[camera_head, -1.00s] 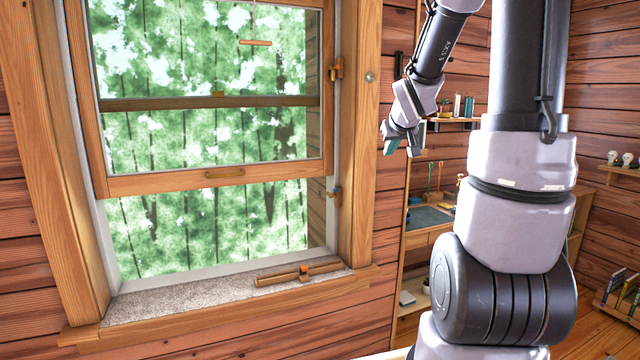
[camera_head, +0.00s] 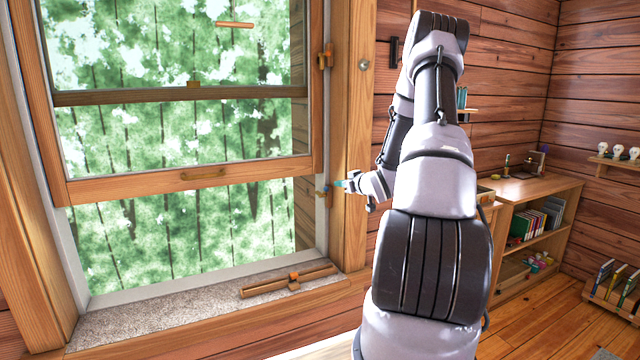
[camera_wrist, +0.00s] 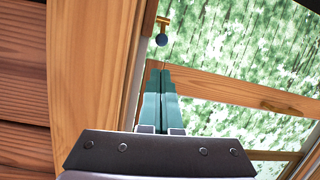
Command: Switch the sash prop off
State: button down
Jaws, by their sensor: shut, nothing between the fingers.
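A small brass lever fitting (camera_head: 323,192) sits on the right jamb of the window, low beside the raised sash. In the wrist view the brass fitting (camera_wrist: 163,21) carries a dark blue ball knob (camera_wrist: 161,40). It appears to be the sash prop; no label shows. My gripper (camera_head: 341,184) is at the right jamb, close to this fitting. In the wrist view its teal fingers (camera_wrist: 160,72) are together and empty, pointing toward the knob, with a small gap in the picture. Whether the fingertips touch anything cannot be told.
The wooden sash (camera_head: 190,178) is raised, with an open gap below it. A bookshelf (camera_head: 540,188) stands right.

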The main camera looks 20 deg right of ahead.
aim_at(327, 190)
dwell(0.3)
jog(key=x, duration=1)
jog(key=shift+f, duration=0.15)
jog(key=shift+s+f+t, duration=0.1)
jog(key=shift+s+t, duration=0.1)
jog(key=shift+t, duration=0.2)
